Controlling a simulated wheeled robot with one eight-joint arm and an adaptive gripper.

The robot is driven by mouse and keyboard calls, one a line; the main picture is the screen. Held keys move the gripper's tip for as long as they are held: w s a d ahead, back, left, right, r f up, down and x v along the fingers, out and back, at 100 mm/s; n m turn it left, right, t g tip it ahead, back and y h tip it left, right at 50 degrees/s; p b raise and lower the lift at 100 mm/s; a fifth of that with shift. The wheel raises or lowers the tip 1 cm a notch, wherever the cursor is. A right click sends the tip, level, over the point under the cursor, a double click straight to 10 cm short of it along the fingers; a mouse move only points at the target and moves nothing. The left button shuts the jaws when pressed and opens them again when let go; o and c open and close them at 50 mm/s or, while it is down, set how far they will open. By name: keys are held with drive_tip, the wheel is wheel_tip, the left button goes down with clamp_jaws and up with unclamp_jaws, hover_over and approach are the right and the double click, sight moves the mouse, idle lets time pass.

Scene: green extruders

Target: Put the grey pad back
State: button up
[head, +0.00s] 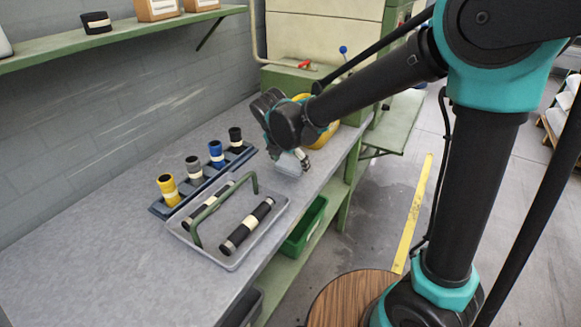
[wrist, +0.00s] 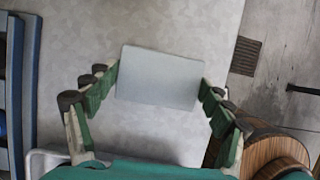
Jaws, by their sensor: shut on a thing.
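The grey pad (wrist: 160,78) is a flat pale rectangle between the fingertips of my gripper (wrist: 160,86) in the wrist view. The green-lined fingers touch its left and right edges, so my gripper is shut on it. In the head view my gripper (head: 295,160) is over the right part of the grey bench (head: 110,228), beyond the tray, and the pad (head: 289,167) shows small below it. I cannot tell exactly how high the pad is above the bench top.
A grey tray (head: 234,264) with a green handle (head: 213,209) holds dark rollers. Behind it, a blue rack (head: 164,208) holds several coloured rolls. A yellow round thing (head: 325,136) is behind my gripper. A green bin (head: 303,228) sits below the bench edge.

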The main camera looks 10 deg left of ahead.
drive_tip(key=shift+f, duration=0.75)
drive_tip(key=shift+f, duration=0.1)
drive_tip(key=o, duration=1.2)
drive_tip(key=shift+c, duration=0.2)
